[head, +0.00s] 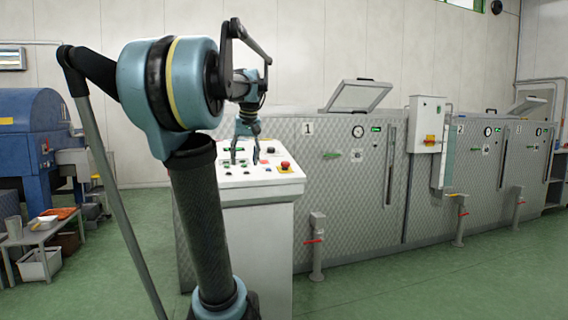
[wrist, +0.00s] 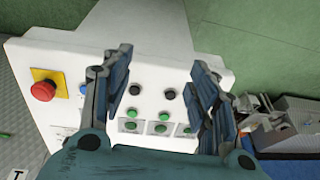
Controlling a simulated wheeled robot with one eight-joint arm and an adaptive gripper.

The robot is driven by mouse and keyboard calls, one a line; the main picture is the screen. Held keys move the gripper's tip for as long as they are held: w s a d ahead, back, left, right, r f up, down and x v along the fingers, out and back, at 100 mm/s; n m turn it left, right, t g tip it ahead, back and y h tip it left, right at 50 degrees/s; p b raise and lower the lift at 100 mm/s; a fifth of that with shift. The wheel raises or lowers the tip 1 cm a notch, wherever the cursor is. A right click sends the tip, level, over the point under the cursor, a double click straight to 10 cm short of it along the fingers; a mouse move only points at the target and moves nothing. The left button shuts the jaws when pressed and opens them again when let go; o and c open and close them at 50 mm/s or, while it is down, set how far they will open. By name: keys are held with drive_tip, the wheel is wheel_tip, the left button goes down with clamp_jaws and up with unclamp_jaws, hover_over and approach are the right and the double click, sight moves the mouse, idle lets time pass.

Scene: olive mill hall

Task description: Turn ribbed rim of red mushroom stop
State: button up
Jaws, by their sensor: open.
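The red mushroom stop (head: 285,166) sits on a yellow plate at the right end of the white control panel's sloped top in the head view. In the wrist view the red mushroom stop (wrist: 43,91) is at the left, on its yellow-orange plate, clear of the fingers. My gripper (head: 241,160) is over the left part of the panel in the head view. In the wrist view my gripper (wrist: 165,80) is open and empty, its fingers spread on either side of several black and green buttons. The ribbing of the stop's rim is too small to make out.
The control panel (head: 246,184) carries several other buttons, including green ones (wrist: 161,128) and a blue one beside the stop. Metal-clad machines (head: 340,200) stand behind and to the right. A blue machine (head: 30,125) and a low table with bowls are at the left. Green floor is open at the right front.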

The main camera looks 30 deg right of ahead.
drive_tip(key=w+d+r+m, duration=0.1)
drive_tip(key=d+r, duration=0.3)
drive_tip(key=d, duration=0.2)
drive_tip(key=w+d+r, duration=0.2)
drive_tip(key=d+r, duration=0.2)
drive_tip(key=d, duration=0.3)
drive_tip(key=h, duration=0.1)
approach(286, 162)
drive_tip(key=shift+m+t, duration=0.4)
drive_tip(key=x, duration=0.9)
